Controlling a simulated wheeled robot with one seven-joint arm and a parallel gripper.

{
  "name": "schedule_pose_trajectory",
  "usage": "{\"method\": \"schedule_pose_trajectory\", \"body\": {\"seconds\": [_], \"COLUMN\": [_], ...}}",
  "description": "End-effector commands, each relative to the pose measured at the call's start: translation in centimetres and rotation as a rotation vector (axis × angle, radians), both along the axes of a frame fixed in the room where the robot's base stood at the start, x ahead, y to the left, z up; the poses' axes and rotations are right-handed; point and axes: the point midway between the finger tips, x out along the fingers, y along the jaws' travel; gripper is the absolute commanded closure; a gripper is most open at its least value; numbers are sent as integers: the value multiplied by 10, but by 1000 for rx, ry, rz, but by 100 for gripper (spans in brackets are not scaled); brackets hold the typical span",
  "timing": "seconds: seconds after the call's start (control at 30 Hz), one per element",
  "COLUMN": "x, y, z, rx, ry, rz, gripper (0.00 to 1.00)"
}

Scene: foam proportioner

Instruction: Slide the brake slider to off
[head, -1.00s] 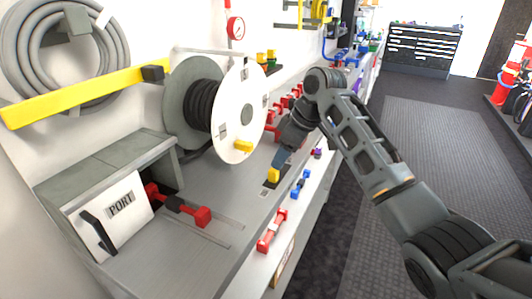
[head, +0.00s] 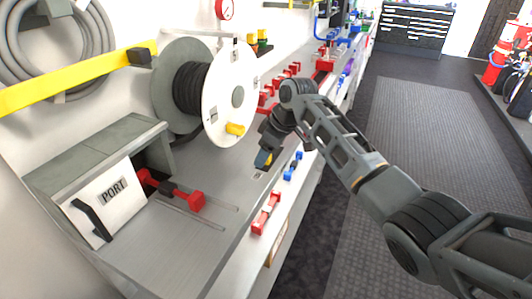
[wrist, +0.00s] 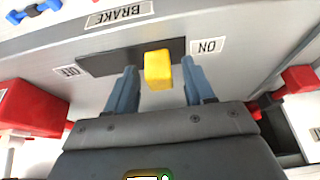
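The brake slider is a yellow block (wrist: 158,70) on a dark slot (wrist: 105,62) in the wrist view. It sits nearer the ON label (wrist: 209,46) than the OFF label (wrist: 70,71), which is at the slot's left end. The BRAKE label (wrist: 119,13) is above the slot in that view. My gripper (wrist: 160,88) is open, with one blue-grey finger on each side of the yellow block and visible gaps to it. In the head view my gripper (head: 263,160) is low over the bench and largely hides the slider.
A hose reel with a white disc (head: 222,110) stands left of my gripper. Red slider handles (head: 266,213) and blue ones (head: 292,166) are close by on the bench front. A PORT box (head: 105,208) is at lower left. The floor (head: 400,150) to the right is clear.

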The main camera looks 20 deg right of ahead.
Motion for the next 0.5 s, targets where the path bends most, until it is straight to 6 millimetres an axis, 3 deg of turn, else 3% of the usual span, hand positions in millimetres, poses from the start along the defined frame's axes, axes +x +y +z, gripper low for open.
{"method": "schedule_pose_trajectory", "body": {"seconds": [0.07,0.5], "x": [0,0], "y": [0,0], "z": [0,0], "rx": [0,0], "ry": [0,0], "rz": [0,0], "gripper": [54,97]}}
